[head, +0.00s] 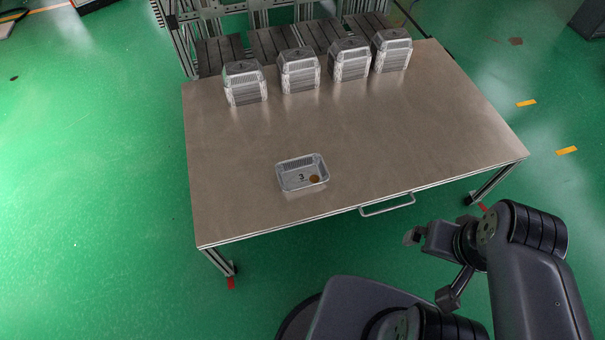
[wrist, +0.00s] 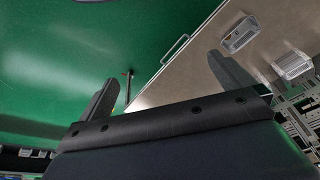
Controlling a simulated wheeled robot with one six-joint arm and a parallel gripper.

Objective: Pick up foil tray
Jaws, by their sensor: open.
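The foil tray (head: 302,181) is a small silver rectangular tray on the near part of the metal table. In the wrist view a single silver tray (wrist: 240,35) lies on the table near the handle. My gripper (wrist: 166,88) is open, with its two dark fingers wide apart and nothing between them. In the head view my gripper (head: 430,267) is off the table's front edge, to the right of the tray and apart from it.
Several stacks of foil trays (head: 245,88) stand along the table's back edge. The metal table (head: 400,135) is bare between them and the single tray. A handle (head: 387,206) sticks out at the front edge. Metal framing (head: 178,40) stands behind the table. Green floor surrounds it.

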